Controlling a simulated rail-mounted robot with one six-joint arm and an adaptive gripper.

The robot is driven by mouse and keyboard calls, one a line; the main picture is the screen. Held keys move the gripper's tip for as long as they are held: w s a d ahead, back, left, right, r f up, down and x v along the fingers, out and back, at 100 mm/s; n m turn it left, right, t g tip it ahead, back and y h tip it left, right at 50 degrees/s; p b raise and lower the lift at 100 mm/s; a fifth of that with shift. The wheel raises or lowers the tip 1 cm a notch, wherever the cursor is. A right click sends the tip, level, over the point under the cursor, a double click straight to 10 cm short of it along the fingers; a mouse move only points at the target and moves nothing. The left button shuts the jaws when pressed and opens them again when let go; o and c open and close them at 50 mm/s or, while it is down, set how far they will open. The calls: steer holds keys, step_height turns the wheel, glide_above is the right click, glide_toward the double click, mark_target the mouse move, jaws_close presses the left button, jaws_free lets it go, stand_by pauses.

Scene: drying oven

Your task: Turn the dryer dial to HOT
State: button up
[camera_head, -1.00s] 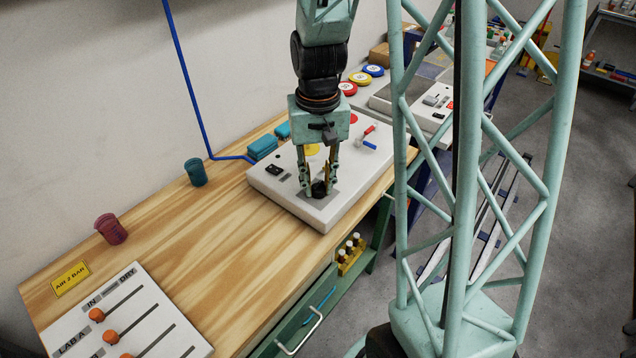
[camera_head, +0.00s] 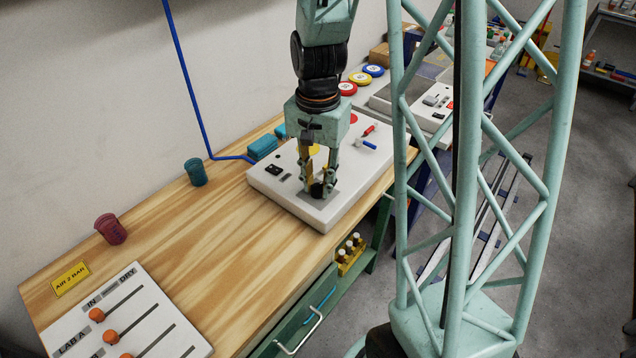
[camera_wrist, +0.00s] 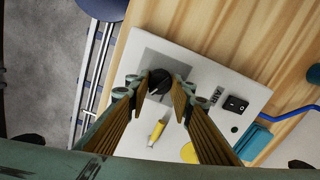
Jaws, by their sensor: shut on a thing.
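The black dial (camera_wrist: 160,80) sits on a grey square plate near one corner of the white panel (camera_head: 272,192). In the head view the dial (camera_head: 317,190) shows between my fingertips, partly hidden by them. My gripper (camera_head: 317,184) points down over the panel and is shut on the dial. In the wrist view the two fingers of my gripper (camera_wrist: 161,92) stand at either side of the knob. The HOT mark cannot be read in either view.
A slider board (camera_head: 125,320) lies at the left front. Bare wood is free between.

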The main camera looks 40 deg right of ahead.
mark_target(318, 184)
stand_by(0.4)
steer(key=o, duration=0.9)
steer(key=shift+c, duration=0.2)
steer(key=shift+r, duration=0.15)
step_height(318, 184, up, 12)
stand_by(0.4)
stand_by(0.7)
